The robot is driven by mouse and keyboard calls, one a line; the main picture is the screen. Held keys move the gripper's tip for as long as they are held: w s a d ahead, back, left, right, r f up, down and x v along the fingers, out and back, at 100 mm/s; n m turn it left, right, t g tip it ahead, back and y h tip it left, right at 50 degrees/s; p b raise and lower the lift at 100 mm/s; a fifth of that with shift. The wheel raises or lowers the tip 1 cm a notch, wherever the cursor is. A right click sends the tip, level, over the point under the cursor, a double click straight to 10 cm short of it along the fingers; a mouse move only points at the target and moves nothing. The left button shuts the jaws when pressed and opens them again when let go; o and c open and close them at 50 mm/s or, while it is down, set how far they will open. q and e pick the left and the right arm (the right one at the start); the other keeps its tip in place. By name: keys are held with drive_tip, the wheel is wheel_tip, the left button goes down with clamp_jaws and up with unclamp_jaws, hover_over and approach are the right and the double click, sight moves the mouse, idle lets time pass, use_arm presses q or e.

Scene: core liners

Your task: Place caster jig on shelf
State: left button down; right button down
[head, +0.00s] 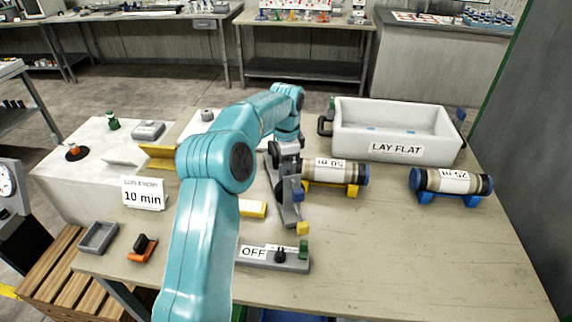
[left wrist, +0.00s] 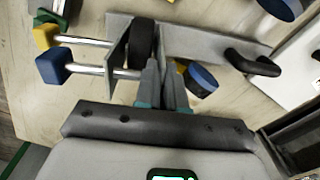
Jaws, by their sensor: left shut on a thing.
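The caster jig is a grey metal plate (head: 287,212) with rods ending in a blue block and a yellow block (head: 303,228). In the left wrist view its upright bracket (left wrist: 118,58), black wheel (left wrist: 142,42) and blue block (left wrist: 53,66) show. My left gripper (head: 280,160) is shut on the jig; its fingers (left wrist: 165,88) close beside the wheel. The jig is over the middle of the table, and I cannot tell whether it touches the top. My right gripper is not in view. I cannot tell which surface is the shelf.
A white "LAY FLAT" tub (head: 397,152) stands behind right. A grey "OFF" switch box (head: 290,264) is in front. The table's front right (head: 430,270) is clear.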

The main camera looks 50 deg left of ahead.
use_arm(q)
drive_tip(key=shift+f, duration=0.6)
drive_tip(key=c, duration=1.2)
unclamp_jaws()
drive_tip(key=shift+c, duration=0.2)
